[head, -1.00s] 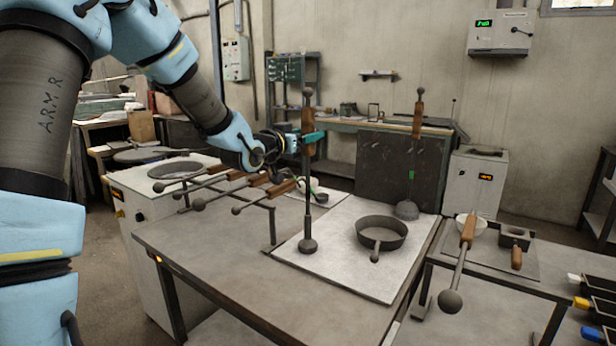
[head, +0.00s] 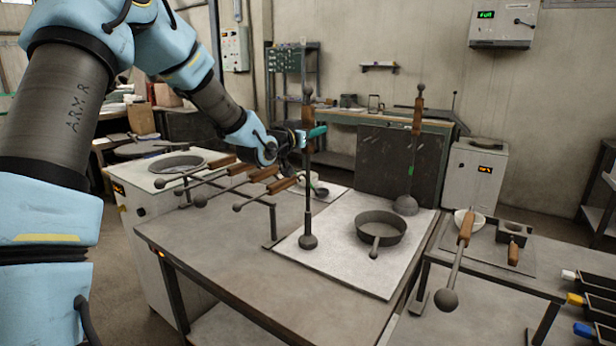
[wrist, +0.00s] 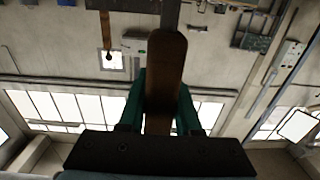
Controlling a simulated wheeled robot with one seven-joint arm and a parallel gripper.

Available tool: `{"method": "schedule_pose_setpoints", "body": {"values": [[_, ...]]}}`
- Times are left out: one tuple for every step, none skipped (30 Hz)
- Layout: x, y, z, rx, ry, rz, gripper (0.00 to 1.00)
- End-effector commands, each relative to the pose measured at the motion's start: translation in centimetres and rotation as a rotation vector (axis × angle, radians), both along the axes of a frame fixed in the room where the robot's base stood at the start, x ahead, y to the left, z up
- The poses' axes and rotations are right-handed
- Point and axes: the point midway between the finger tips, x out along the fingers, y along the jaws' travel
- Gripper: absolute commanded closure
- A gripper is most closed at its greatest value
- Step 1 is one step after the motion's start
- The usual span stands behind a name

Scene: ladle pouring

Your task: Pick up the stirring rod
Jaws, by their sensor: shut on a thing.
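A long dark rod (head: 308,190) stands upright on the white mat (head: 345,272), with a ball at its top and a dark bulb at its lower end. Its wooden handle (head: 308,117) is between the teal fingers of my gripper (head: 312,132). In the wrist view the brown handle (wrist: 165,70) fills the space between the fingers (wrist: 162,108). My gripper is shut on this rod. The bulb appears to be at the mat surface; I cannot tell if there is a gap.
Several wooden-handled tools (head: 262,175) lie on a rack at the left. A dark pan (head: 381,227) sits on the mat to the right. A ladle (head: 405,205) stands upright behind it. Another ball-ended rod (head: 447,300) lies at the right. The front of the table (head: 225,270) is clear.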

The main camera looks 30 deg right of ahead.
Motion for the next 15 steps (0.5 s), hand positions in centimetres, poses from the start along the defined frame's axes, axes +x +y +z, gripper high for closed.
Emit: {"method": "schedule_pose_setpoints", "body": {"values": [[-0.01, 0.01, 0.0, 0.0, 0.0, 0.0, 0.81], [-0.01, 0.01, 0.01, 0.0, 0.0, 0.0, 0.84], [-0.01, 0.01, 0.01, 0.0, 0.0, 0.0, 0.89], [-0.01, 0.01, 0.01, 0.0, 0.0, 0.0, 0.92], [-0.01, 0.01, 0.01, 0.0, 0.0, 0.0, 0.95], [-0.01, 0.01, 0.01, 0.0, 0.0, 0.0, 1.0], [0.0, 0.01, 0.01, 0.0, 0.0, 0.0, 1.0], [0.0, 0.01, 0.01, 0.0, 0.0, 0.0, 1.0], [-0.01, 0.01, 0.01, 0.0, 0.0, 0.0, 1.0], [-0.01, 0.01, 0.01, 0.0, 0.0, 0.0, 1.0], [-0.01, 0.01, 0.01, 0.0, 0.0, 0.0, 1.0], [0.0, 0.01, 0.01, 0.0, 0.0, 0.0, 1.0], [0.0, 0.01, 0.01, 0.0, 0.0, 0.0, 1.0], [0.0, 0.01, 0.01, 0.0, 0.0, 0.0, 1.0], [0.0, 0.01, 0.01, 0.0, 0.0, 0.0, 1.0]]}}
